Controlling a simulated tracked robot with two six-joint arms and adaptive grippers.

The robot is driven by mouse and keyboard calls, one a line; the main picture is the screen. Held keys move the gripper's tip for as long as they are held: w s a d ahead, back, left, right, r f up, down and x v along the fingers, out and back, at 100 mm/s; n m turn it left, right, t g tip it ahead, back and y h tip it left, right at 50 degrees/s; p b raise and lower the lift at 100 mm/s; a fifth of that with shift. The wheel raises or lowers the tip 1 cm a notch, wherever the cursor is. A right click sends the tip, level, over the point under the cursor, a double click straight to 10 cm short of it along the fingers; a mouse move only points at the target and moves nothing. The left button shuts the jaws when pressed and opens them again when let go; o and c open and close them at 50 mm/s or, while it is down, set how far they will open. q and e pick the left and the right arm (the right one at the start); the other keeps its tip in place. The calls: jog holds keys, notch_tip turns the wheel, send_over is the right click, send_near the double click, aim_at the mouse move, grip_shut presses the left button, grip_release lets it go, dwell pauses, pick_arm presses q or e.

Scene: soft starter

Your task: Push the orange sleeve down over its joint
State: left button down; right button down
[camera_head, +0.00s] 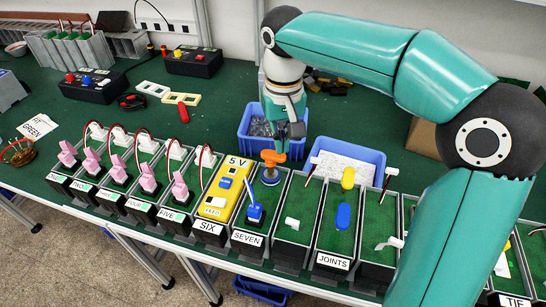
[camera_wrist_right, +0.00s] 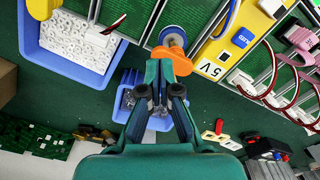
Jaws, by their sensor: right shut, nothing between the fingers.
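The orange sleeve (camera_head: 272,157) stands above a round blue base (camera_head: 270,176), in a green-floored bay just right of the yellow 5 V unit. In the right wrist view the orange sleeve (camera_wrist_right: 180,64) shows just beyond the fingertips, partly hidden by them. The joint under it is not clearly visible. My right gripper (camera_head: 283,143) points down, shut and empty, close beside or above the sleeve. Whether it touches cannot be told. Its fingers also show in the right wrist view (camera_wrist_right: 162,85). My left gripper is out of view.
Blue bins (camera_head: 251,122) and (camera_head: 375,158) stand behind the bays. The yellow 5 V unit (camera_head: 225,196) and the SEVEN bay's blue plug (camera_head: 255,212) are close left. The JOINTS bay holds a yellow piece (camera_head: 348,178) and a blue piece (camera_head: 343,215). Upright bay walls separate everything.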

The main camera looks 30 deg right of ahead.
aim_at(282, 156)
jog(key=shift+f+b, duration=1.85)
jog(key=shift+f, duration=0.7)
dwell(0.5)
notch_tip(282, 156, up, 9)
jog(key=p, duration=0.8)
jog(key=shift+r+p, duration=0.1)
jog(key=shift+p, duration=0.25)
dwell(0.4)
